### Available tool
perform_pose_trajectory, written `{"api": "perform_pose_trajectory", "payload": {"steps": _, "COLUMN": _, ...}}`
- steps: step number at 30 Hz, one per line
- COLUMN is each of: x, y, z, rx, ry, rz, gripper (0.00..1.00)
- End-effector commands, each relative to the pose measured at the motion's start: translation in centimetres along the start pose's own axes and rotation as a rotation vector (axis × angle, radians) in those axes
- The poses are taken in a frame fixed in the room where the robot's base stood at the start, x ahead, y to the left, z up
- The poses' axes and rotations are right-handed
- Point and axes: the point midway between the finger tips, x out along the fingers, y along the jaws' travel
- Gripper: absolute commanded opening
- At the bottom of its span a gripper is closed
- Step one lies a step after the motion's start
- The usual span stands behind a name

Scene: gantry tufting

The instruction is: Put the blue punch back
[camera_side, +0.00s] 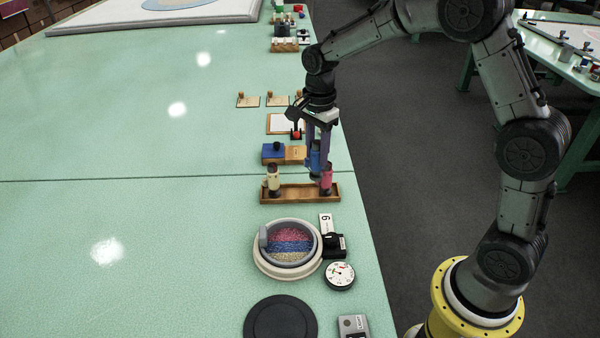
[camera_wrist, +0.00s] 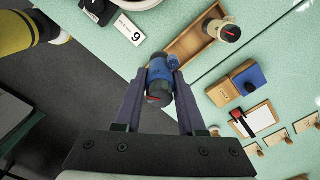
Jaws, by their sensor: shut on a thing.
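The blue punch (camera_side: 314,160) is held between the fingers of my gripper (camera_side: 318,165), at the right end of the wooden tray (camera_side: 300,195). In the wrist view the blue punch (camera_wrist: 160,72) sits between both fingertips (camera_wrist: 161,80), its dark end with a red mark toward the camera. A cream punch (camera_side: 274,178) stands at the tray's left end; it also shows in the wrist view (camera_wrist: 228,34). A pink punch (camera_side: 326,178) stands at the tray's right end, close to the blue punch. I cannot tell whether the blue punch touches the tray.
A round bowl of coloured tufts (camera_side: 288,242) lies nearer the camera, with a white card marked 6 or 9 (camera_side: 326,223) and a dial (camera_side: 340,275). Behind the tray are a blue pad with a wooden block (camera_side: 285,154) and a clipboard (camera_side: 283,123).

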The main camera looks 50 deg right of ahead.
Motion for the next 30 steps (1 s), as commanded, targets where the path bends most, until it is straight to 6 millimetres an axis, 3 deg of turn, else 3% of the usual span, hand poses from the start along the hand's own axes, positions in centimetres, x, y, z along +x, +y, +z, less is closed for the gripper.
{"api": "perform_pose_trajectory", "payload": {"steps": 1, "x": 0.6, "y": -1.1, "z": 0.0, "rx": 0.000, "ry": 0.000, "rz": 0.001, "gripper": 0.00}}
{"api": "perform_pose_trajectory", "payload": {"steps": 10, "x": 5.1, "y": -4.7, "z": 0.0, "rx": -0.001, "ry": 0.000, "rz": 0.000, "gripper": 0.00}}
{"api": "perform_pose_trajectory", "payload": {"steps": 17, "x": 6.2, "y": -5.6, "z": 0.0, "rx": -0.001, "ry": 0.000, "rz": -0.002, "gripper": 0.00}}
{"api": "perform_pose_trajectory", "payload": {"steps": 24, "x": 9.2, "y": -5.7, "z": 0.0, "rx": -0.001, "ry": 0.000, "rz": 0.000, "gripper": 0.00}}
{"api": "perform_pose_trajectory", "payload": {"steps": 30, "x": 9.3, "y": -5.7, "z": 0.0, "rx": -0.001, "ry": 0.000, "rz": -0.001, "gripper": 0.00}}
